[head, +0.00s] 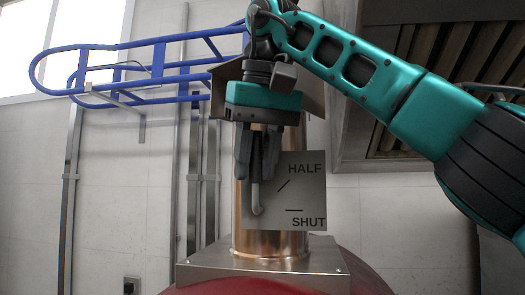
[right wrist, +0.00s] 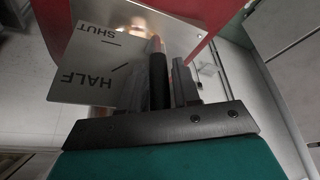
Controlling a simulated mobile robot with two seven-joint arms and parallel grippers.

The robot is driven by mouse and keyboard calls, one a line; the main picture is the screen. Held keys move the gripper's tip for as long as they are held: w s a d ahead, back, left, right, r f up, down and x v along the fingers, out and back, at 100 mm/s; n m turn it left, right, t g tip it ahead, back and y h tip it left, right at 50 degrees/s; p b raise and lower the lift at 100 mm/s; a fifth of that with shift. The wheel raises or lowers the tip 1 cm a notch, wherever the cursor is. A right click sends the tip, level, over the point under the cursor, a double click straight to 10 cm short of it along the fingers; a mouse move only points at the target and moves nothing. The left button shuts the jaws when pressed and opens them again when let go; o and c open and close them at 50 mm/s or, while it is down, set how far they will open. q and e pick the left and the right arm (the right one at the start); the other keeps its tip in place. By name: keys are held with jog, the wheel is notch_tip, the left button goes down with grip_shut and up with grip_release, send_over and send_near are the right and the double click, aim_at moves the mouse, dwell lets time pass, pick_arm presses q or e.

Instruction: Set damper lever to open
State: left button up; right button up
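The damper plate (head: 310,195) is a square grey plate on the copper flue pipe (head: 241,215). It carries the words HALF and SHUT with a short line for each; its upper left part is hidden behind my gripper. The plate also shows in the right wrist view (right wrist: 98,65). My left gripper is out of view.
The pipe rises from a metal base plate (head: 265,262) on a red rounded oven top (head: 240,288). A blue tubular rack (head: 120,97) is at the upper left. A vent hood (head: 440,60) is behind my right arm.

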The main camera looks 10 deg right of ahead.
jog(key=shift+v, duration=2.6)
jog(key=s+d+b, duration=0.1)
jog(key=s+d, duration=0.2)
jog(key=s, duration=0.8)
jog(key=shift+s+b, duration=0.35)
jog(key=shift+a+f, duration=0.1)
